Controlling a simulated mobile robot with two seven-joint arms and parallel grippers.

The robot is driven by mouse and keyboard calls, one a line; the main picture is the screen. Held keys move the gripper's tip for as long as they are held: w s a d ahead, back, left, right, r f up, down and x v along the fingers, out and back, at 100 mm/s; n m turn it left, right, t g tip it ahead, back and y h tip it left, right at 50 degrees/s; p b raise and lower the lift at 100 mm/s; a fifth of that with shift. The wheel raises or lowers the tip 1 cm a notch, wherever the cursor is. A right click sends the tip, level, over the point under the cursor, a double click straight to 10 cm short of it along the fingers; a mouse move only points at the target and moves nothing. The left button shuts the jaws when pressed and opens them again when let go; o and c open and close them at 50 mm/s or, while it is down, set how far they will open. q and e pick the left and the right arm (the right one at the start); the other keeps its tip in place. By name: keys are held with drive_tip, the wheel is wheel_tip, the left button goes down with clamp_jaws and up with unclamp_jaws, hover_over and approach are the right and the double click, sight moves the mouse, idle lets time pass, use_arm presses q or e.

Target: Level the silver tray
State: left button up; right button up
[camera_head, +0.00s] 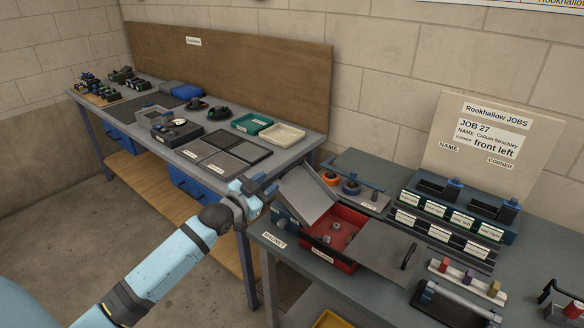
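A silver-grey flat panel (305,194) is tilted steeply at the left of the near bench, above and behind a red open box (343,247). It looks like the silver tray, but I cannot be sure. My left gripper (262,190) is just left of the panel's upper left edge. I cannot tell whether it touches the panel, and its fingers are too small to read. Another grey flat plate (385,253) with a black handle lies to the right of the red box. My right gripper is out of view.
The near bench (288,259) also holds labelled racks (445,222), small coloured blocks (467,278) and a job board (491,143). The far bench (292,139) holds grey panels, a green tray (251,123) and a cream tray (283,134). Floor is open at lower left.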

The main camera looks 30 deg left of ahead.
sight(286, 172)
use_arm(q)
drive_tip(key=w, duration=0.7)
drive_tip(key=w+d+p, duration=0.1)
drive_tip(key=w, duration=0.2)
drive_tip(key=shift+w, duration=0.2)
drive_tip(key=shift+f, duration=0.1)
clamp_jaws()
